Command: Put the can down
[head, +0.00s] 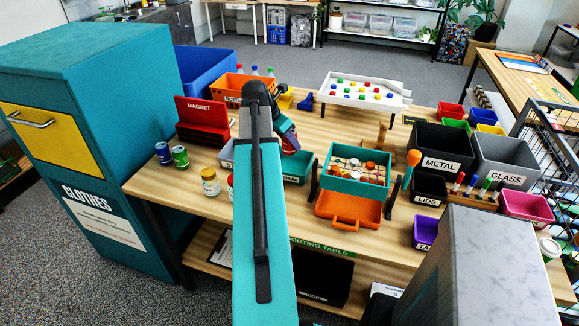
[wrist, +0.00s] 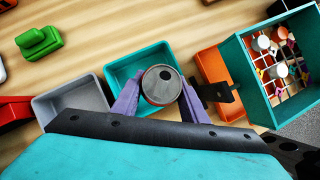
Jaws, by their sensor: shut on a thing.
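My gripper (wrist: 160,92) has two purple fingers, shut on a can (wrist: 161,76) in the wrist view. The can shows its round metal top with a dark opening, facing the camera. In the head view a red part of the can (head: 289,142) shows beside my arm, below my gripper (head: 284,126). The can appears over a small teal tray (wrist: 117,72), which is partly hidden by the can and fingers. The tray also shows in the head view (head: 299,180). I cannot tell whether the can touches the tray floor.
A grey tray (wrist: 42,108) stands left of the teal one. An orange tray (wrist: 208,62) and a teal sorting box with a grid (wrist: 243,72) stand to the right. Two cans (head: 180,156) and a jar (head: 210,182) stand at the table's left. A red magnet box (head: 203,122) is behind them.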

